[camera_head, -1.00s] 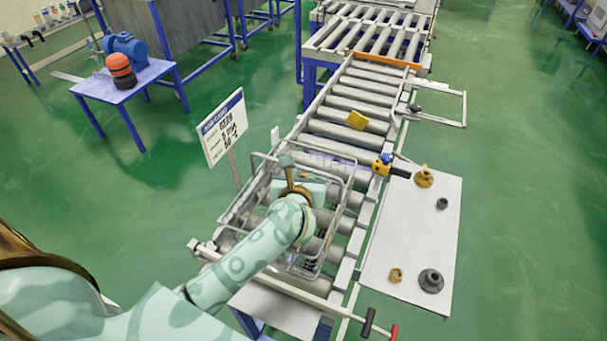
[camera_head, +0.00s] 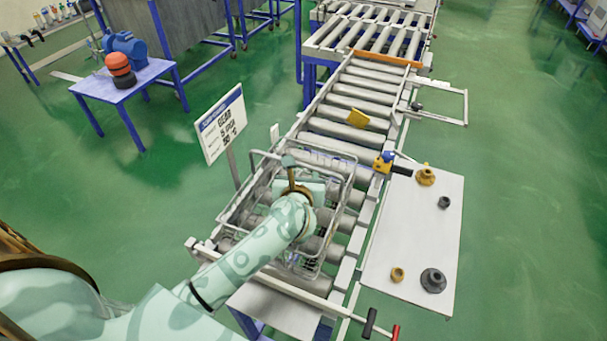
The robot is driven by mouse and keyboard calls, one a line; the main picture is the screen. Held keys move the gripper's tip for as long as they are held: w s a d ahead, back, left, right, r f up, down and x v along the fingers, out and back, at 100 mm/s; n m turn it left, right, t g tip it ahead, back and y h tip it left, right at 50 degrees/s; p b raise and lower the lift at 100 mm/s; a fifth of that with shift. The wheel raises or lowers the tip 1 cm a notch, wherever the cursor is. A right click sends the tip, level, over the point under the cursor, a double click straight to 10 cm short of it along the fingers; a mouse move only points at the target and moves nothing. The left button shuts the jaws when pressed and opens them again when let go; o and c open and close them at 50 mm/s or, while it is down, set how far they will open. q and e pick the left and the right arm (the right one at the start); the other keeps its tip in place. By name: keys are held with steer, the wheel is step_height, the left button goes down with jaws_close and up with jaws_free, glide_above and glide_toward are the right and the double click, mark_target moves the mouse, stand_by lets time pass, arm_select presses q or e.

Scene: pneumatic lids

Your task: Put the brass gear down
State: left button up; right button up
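My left arm reaches over a wire basket (camera_head: 349,178) on the roller conveyor. Its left gripper (camera_head: 290,166) is at the basket's far part; the wrist covers the fingertips, so its opening and anything it may hold are hidden. Two brass-coloured parts lie on the white side table: a larger one (camera_head: 425,177) at the far end and a smaller one (camera_head: 397,274) at the near end. I cannot tell whether either is the brass gear. My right gripper is not in view.
The white side table (camera_head: 410,230) also bears a small dark part (camera_head: 444,202) and a larger dark gear-like part (camera_head: 432,280); its middle is clear. A sign (camera_head: 221,124) stands left of the basket. A yellow block (camera_head: 356,117) sits on the conveyor rollers.

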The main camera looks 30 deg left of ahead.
arm_select(q)
steer(key=shift+o, duration=0.3)
steer(key=shift+r, duration=0.15)
steer(key=shift+s+d+r+p, duration=0.2)
steer(key=shift+s+r+p, duration=0.3)
steer(key=shift+r+p, duration=0.15)
steer(key=v, duration=1.1)
